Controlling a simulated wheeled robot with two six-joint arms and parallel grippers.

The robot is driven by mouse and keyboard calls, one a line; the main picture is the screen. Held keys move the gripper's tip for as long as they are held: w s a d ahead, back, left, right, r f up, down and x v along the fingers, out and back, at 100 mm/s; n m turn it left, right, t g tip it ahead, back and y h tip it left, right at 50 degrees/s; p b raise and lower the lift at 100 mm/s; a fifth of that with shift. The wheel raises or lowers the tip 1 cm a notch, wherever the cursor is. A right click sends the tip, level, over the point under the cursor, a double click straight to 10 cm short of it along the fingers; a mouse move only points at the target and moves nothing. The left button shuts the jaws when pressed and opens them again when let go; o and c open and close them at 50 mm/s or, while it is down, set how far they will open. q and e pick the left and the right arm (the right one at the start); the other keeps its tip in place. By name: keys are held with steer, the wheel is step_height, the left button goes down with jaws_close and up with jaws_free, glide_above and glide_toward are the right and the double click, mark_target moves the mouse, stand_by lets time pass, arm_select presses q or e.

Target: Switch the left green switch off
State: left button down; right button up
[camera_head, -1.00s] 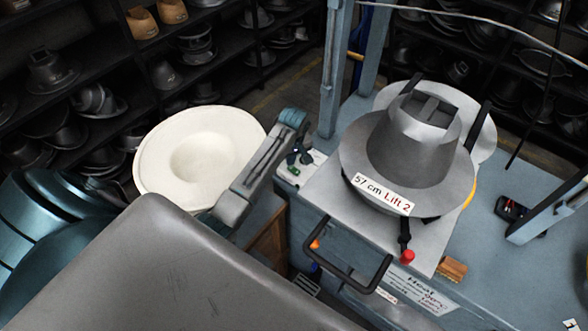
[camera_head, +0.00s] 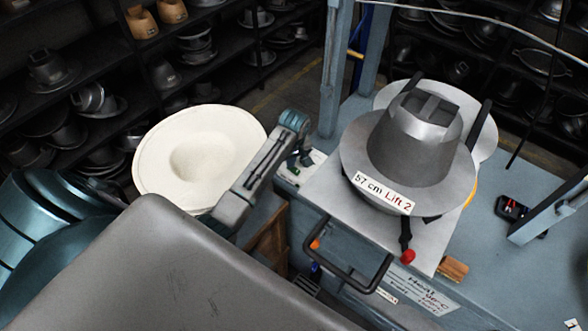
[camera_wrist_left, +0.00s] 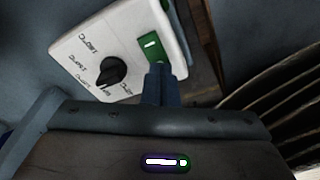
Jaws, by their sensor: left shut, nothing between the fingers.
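The green switch (camera_wrist_left: 152,45) is set in a white control panel (camera_wrist_left: 90,48), beside a black rotary knob (camera_wrist_left: 112,71). A small white mark shows on the switch. My left gripper (camera_wrist_left: 159,72) is shut and empty, its tips at the switch's lower end in the left wrist view. I cannot tell whether they touch it. In the head view the left gripper (camera_head: 303,160) is over the panel (camera_head: 318,158) at the press table's left corner. It hides most of the panel and the switch there. My right gripper is not in view.
A grey metal hat form (camera_head: 412,140) labelled "57 cm Lift 2" stands on the press, right of the panel. A black handle (camera_head: 345,277) sticks out in front. A cream hat (camera_head: 165,150) lies left of my left arm. Blue posts (camera_head: 335,70) rise behind the panel.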

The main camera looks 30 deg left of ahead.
arm_select(q)
steer(key=shift+f, duration=0.25)
steer(key=shift+r, duration=0.1)
steer(key=shift+r+p, duration=0.8)
steer(key=shift+r, duration=2.7)
steer(key=shift+f, duration=0.1)
